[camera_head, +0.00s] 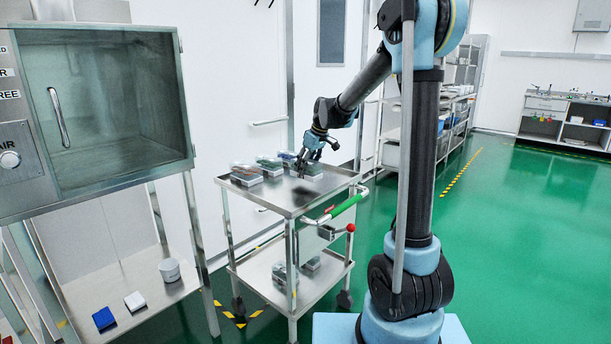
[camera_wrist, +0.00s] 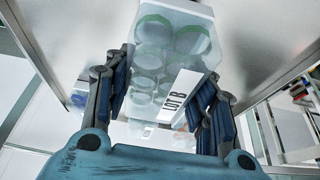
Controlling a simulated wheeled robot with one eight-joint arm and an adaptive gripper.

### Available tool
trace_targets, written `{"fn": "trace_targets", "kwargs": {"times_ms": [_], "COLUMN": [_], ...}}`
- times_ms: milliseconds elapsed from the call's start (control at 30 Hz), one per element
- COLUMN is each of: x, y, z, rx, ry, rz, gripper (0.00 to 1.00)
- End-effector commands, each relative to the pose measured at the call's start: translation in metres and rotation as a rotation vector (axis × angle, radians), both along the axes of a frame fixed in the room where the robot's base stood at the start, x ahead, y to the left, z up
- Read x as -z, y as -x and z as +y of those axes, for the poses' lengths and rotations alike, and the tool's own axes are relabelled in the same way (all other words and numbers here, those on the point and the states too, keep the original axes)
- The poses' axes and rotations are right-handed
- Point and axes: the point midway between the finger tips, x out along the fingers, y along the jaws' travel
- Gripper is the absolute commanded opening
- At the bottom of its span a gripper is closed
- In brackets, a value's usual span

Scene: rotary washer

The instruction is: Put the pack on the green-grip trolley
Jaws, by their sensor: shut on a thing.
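The green-grip trolley (camera_head: 262,205) stands left of my arm, its green handle (camera_head: 348,206) on the near right side. My gripper (camera_head: 305,163) is over its top shelf, pointing down. In the wrist view my gripper (camera_wrist: 160,95) is shut on a clear pack (camera_wrist: 165,55) with round green-rimmed contents and a white label with dark lettering. In the head view the pack by the fingers is small and partly hidden. I cannot tell whether it touches the shelf.
Other packs (camera_head: 246,174) stand along the back of the top shelf; more packs (camera_head: 285,272) are on the lower shelf. The near part of the top is bare. A steel cabinet (camera_head: 105,105) is at left. A red knob (camera_head: 350,228) sits below the handle.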

Motion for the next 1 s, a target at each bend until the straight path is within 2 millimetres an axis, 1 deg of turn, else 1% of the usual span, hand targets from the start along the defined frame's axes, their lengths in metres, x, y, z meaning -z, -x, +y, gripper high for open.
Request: {"fn": "trace_targets", "kwargs": {"times_ms": [100, 233, 567, 600, 667, 700, 1000], "x": [0.016, 0.031, 0.034, 0.034, 0.034, 0.034, 0.034], "y": [0.0, 0.0, 0.0, 0.0, 0.0, 0.0, 0.0], "z": [-0.001, -0.002, -0.002, -0.002, -0.002, -0.002, -0.002], "rx": [0.001, 0.002, 0.002, 0.002, 0.002, 0.002, 0.002], "ry": [0.0, 0.0, 0.0, 0.0, 0.0, 0.0, 0.0], "rz": [0.0, 0.0, 0.0, 0.0, 0.0, 0.0, 0.0], "gripper": [0.22, 0.22, 0.22, 0.55, 0.69, 0.71, 0.71]}}
